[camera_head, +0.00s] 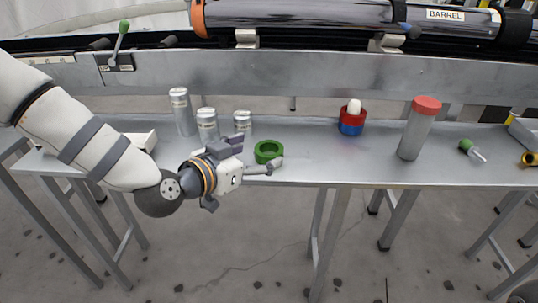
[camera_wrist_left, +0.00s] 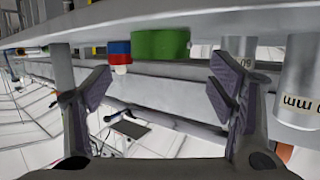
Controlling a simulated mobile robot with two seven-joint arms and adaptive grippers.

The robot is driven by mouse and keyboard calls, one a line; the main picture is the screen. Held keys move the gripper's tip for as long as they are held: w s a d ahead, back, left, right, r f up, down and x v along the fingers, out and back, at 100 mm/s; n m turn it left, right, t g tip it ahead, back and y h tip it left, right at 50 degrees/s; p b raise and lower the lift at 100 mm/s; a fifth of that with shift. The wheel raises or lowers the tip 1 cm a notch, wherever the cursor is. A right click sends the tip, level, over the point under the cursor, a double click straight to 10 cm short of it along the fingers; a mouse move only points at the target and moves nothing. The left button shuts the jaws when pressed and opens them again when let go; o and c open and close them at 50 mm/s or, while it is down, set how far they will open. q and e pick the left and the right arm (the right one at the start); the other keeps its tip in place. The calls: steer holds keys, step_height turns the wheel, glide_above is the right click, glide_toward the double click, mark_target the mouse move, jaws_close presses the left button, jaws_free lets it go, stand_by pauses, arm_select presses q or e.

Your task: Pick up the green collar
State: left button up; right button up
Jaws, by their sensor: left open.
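The green collar (camera_head: 268,152) is a short thick ring standing on the grey metal table near its front edge. In the left wrist view, which looks upside down, the green collar (camera_wrist_left: 160,44) shows ahead, between the two spread fingers but beyond their tips. My left gripper (camera_head: 252,158) is open and empty, just left of and in front of the collar in the head view. One finger reaches across the collar's front in that picture; I cannot tell whether it touches. The left gripper (camera_wrist_left: 160,88) has purple-grey pads. My right gripper is in neither view.
Several silver cans (camera_head: 207,124) stand left of the collar, behind my gripper. A red and blue stack (camera_head: 352,122) with a white top and a red-capped grey cylinder (camera_head: 416,132) stand to the right. The table (camera_head: 310,170) is bare between collar and stack.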

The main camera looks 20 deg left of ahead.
mark_target(275, 146)
arm_select(q)
steer(key=x, duration=0.3)
steer(key=shift+w+f, duration=0.15)
steer(key=shift+f, duration=0.05)
steer(key=c, duration=1.3)
steer(key=shift+c, duration=0.2)
